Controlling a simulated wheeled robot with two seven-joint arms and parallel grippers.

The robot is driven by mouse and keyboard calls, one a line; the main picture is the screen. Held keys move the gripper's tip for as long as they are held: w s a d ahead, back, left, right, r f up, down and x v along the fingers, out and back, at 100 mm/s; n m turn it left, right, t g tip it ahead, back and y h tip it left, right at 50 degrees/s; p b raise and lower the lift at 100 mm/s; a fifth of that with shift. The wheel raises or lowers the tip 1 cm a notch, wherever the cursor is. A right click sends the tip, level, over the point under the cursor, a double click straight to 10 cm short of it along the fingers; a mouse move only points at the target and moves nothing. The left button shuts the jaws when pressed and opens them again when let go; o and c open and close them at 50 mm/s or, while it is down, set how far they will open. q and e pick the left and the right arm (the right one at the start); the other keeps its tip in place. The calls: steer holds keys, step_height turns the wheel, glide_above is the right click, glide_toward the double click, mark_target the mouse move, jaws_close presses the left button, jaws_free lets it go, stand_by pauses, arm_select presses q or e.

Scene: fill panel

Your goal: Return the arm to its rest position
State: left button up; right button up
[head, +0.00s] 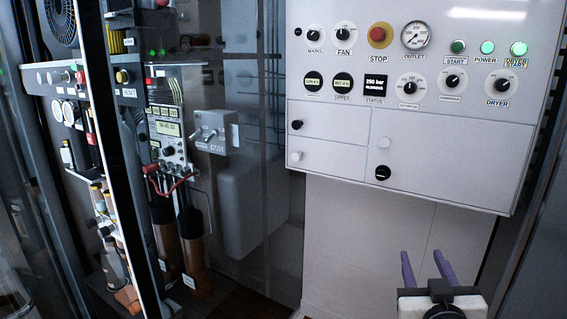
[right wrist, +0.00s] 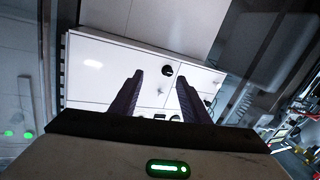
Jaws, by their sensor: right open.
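My right gripper (head: 428,270) is at the lower right of the head view, below the white control panel (head: 335,110). Its two purple fingers stand apart with nothing between them. In the right wrist view the open fingers (right wrist: 158,95) show dark against the panel (right wrist: 92,68), which appears turned over there. The fingers look clear of the panel. My left gripper is in neither view.
The panel carries a red stop button (head: 380,35), an outlet gauge (head: 414,35), several black knobs and lit green buttons (head: 487,47). Racks with a grey box (head: 214,130) and cylinders stand at the left. The wall below the panel (head: 370,225) is bare.

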step_height(320, 180, down, 10)
steer(key=s+a+n+g+y, duration=0.1)
steer(key=s+a+g+y, duration=0.1)
steer(key=a, duration=0.1)
steer(key=s+a+f+g+y, duration=0.2)
steer(key=s+a+f+g, duration=0.1)
steer(key=s+f, duration=0.9)
steer(key=s+a+f+n+g+y, duration=0.1)
steer(key=s+a+f, duration=0.4)
steer(key=s+f, duration=0.8)
steer(key=shift+s+f+n+g+y, duration=0.25)
steer(key=shift+s+g+y, duration=0.45)
steer(key=shift+g, duration=0.5)
steer(key=shift+w+r, duration=0.1)
jaws_close()
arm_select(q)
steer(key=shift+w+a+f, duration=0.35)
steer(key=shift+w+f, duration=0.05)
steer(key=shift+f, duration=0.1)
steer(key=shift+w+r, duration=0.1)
